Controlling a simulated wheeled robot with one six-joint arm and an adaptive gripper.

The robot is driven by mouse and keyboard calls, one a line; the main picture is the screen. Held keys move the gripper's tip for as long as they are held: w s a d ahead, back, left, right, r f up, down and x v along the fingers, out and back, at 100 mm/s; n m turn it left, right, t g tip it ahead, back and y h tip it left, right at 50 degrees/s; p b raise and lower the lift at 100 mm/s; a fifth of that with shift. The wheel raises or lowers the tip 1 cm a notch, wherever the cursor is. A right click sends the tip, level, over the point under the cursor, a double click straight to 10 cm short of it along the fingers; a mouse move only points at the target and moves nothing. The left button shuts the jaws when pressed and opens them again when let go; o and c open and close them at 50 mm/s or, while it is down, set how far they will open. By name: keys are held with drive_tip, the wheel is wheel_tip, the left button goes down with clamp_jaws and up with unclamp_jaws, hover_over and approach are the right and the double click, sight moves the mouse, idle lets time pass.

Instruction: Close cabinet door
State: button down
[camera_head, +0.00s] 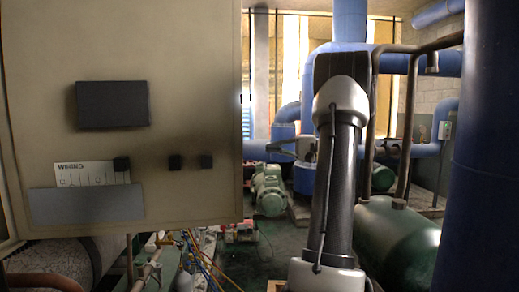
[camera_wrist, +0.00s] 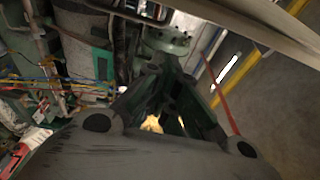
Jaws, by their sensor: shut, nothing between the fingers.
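The beige cabinet door (camera_head: 200,60) fills the left of the head view. It carries a dark rectangular panel, a white label strip, a grey plate and several black knobs. Its right edge stands free in front of the room behind; I cannot tell its exact angle. My arm stands right of the door, apart from it in the picture. In the wrist view my gripper (camera_wrist: 168,118) points away from the camera, its dark fingers together with nothing seen between them.
A dark green tank (camera_head: 397,235) lies right of my arm, beside a thick blue column (camera_head: 485,150). A green pump (camera_head: 270,190) stands on the floor behind. Coloured hoses (camera_head: 205,262) and pipes lie below the door. Some dark green floor shows in the middle.

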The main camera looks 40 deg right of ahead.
drive_tip(key=w+a, duration=0.3)
drive_tip(key=a, duration=0.6)
drive_tip(key=shift+f, duration=0.1)
idle(0.3)
